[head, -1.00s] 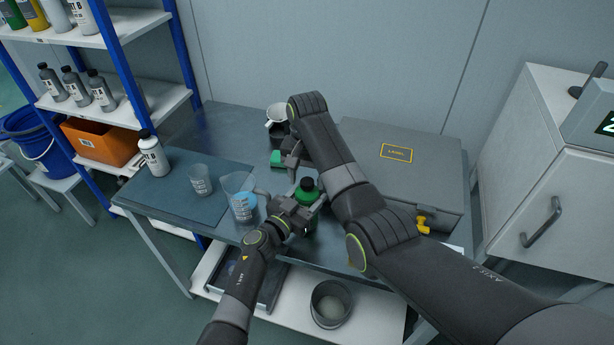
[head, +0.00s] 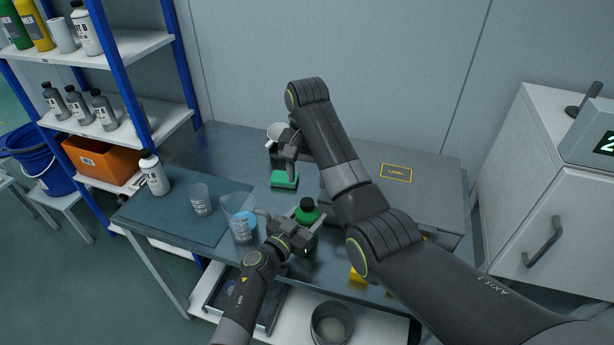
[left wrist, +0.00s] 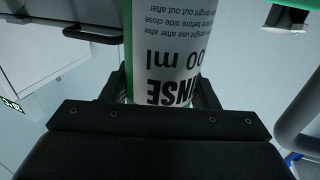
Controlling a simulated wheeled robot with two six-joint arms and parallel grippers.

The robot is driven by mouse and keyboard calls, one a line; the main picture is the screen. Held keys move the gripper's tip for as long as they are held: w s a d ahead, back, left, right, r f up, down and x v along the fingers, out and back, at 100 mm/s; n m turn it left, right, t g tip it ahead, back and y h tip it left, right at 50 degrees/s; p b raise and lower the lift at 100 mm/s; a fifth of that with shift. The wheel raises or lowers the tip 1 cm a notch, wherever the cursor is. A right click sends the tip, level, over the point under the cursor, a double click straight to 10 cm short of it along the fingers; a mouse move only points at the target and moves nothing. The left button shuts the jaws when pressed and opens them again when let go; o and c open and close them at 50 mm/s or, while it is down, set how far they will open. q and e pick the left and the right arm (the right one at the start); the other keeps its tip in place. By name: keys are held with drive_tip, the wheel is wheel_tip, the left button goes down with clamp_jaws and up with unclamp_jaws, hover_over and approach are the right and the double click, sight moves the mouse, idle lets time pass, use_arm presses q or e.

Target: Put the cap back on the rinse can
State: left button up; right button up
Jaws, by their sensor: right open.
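The rinse can (head: 308,217) is green, stands upright at the bench's front edge and has a dark rounded piece on top that looks like its cap. How that piece is seated is too small to tell. My left gripper (head: 296,232) is shut around the can's body from the front left. In the left wrist view the can's white label (left wrist: 170,60) shows upside down between the fingers. My right gripper (head: 287,160) is open, behind the can and above a green block (head: 285,180). I see nothing between its fingers.
A beaker with blue liquid (head: 241,226) stands close left of my left gripper. A smaller beaker (head: 201,200) and a white bottle (head: 154,176) stand on the mat. A white funnel-like vessel (head: 274,131) is behind my right gripper. A grey case (head: 425,190) fills the right side.

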use_arm(q)
drive_tip(key=o, duration=0.5)
drive_tip(key=shift+s, duration=0.1)
drive_tip(key=shift+s+a, duration=0.2)
use_arm(e)
drive_tip(key=shift+r, duration=0.1)
use_arm(q)
drive_tip(key=p+v, duration=0.2)
drive_tip(key=v, duration=0.6)
drive_tip(key=shift+s+a, duration=0.1)
drive_tip(key=v, duration=0.8)
drive_tip(key=shift+s+a+p, duration=0.1)
drive_tip(key=shift+s+p, duration=0.1)
drive_tip(key=shift+p, duration=0.1)
use_arm(e)
wheel_tip(320, 180, up, 2)
drive_tip(key=shift+r, duration=0.2)
drive_tip(key=shift+f, duration=0.1)
